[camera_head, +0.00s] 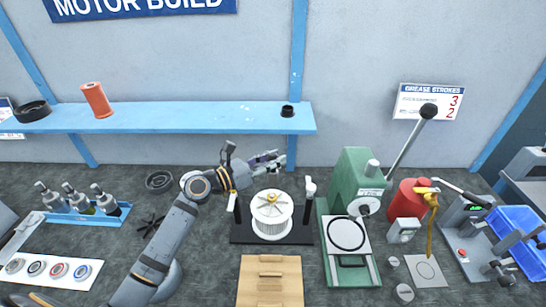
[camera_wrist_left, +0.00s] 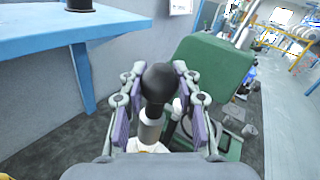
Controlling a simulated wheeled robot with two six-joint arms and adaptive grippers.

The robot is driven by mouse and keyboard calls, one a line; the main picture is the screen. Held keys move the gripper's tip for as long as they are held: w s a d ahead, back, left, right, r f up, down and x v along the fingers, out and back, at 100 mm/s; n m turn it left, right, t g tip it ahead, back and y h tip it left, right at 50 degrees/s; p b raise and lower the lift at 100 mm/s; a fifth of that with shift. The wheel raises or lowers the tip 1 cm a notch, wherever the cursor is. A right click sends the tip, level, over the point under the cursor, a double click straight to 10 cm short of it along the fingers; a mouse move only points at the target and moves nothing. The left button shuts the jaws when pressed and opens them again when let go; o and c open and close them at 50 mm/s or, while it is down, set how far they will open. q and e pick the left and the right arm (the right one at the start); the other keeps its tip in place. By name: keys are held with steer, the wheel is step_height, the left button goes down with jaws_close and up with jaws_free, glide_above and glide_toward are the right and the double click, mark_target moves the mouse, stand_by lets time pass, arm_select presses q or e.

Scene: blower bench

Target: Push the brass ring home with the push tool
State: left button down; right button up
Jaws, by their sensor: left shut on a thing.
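My left gripper (camera_head: 269,160) is above and behind a white ribbed drum (camera_head: 272,221) on a dark base plate (camera_head: 242,237). In the left wrist view, its purple-padded fingers (camera_wrist_left: 158,80) are shut on a tool with a black ball top (camera_wrist_left: 159,83) and a grey shaft, which I take to be the push tool. The tool is hard to make out in the head view. A small brass-coloured spot (camera_head: 271,198) shows at the drum's top centre. I cannot tell if it is the brass ring or how it sits. My right gripper is not in view.
A green press (camera_head: 358,177) with a long black-knobbed lever stands just right. A white-and-black upright (camera_head: 309,189) stands at the base plate's right side. A slatted wooden board (camera_head: 270,280) lies in front. A blue shelf (camera_head: 190,119) runs behind; bottles (camera_head: 77,200) stand left.

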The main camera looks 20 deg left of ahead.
mark_target(269, 179)
arm_select(q)
steer(key=shift+a, duration=0.1)
steer(key=shift+a+f, duration=0.1)
steer(key=shift+f, duration=0.55)
steer(key=shift+f+b, duration=0.35)
steer(key=shift+b, duration=0.1)
steer(key=shift+f+b, duration=0.55)
steer(key=shift+f, duration=0.25)
steer(key=shift+f+b, duration=0.65)
steer(key=shift+f, duration=0.35)
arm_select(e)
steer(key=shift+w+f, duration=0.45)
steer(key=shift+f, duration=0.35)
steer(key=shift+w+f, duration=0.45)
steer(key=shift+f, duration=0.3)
arm_select(q)
steer(key=shift+s+f+b, duration=0.1)
steer(key=shift+f+b, duration=0.45)
steer(key=shift+f, duration=0.4)
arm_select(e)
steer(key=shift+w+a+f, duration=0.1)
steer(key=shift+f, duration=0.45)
